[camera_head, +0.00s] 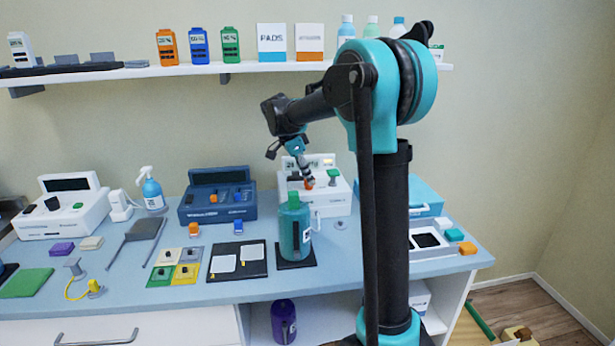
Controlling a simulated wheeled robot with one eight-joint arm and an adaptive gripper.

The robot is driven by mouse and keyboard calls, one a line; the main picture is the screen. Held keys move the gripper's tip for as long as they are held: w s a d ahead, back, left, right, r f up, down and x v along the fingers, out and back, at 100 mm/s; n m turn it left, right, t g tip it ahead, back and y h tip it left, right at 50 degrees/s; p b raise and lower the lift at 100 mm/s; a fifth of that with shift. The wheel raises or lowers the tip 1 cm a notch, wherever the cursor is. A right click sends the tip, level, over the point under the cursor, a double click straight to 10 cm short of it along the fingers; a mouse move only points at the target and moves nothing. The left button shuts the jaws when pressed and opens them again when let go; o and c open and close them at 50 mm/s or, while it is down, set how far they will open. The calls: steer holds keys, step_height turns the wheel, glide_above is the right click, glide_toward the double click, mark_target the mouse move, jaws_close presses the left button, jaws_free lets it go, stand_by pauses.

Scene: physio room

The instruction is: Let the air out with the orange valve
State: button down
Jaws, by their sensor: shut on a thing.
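The orange valve (309,184) is a small orange knob on the white device (330,203) at the back of the table. My gripper (306,176) reaches down to it from above, its fingertips at the knob and shut on it. The fingers partly hide the valve, so its turn angle cannot be told. A green knob (333,179) sits to its right on the same device. A small display (318,161) stands behind them, partly covered by my gripper.
A teal bottle (294,228) with a green cap stands on a dark pad in front of the white device. A dark blue device (218,196) stands to the left. A white tray (430,241) and small blocks lie at the right. A shelf (200,71) runs above.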

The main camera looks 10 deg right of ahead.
stand_by(0.4)
steer(key=c, duration=1.6)
jaws_free()
steer(key=shift+c, duration=0.2)
steer(key=v, duration=1.2)
steer(key=shift+d, duration=0.1)
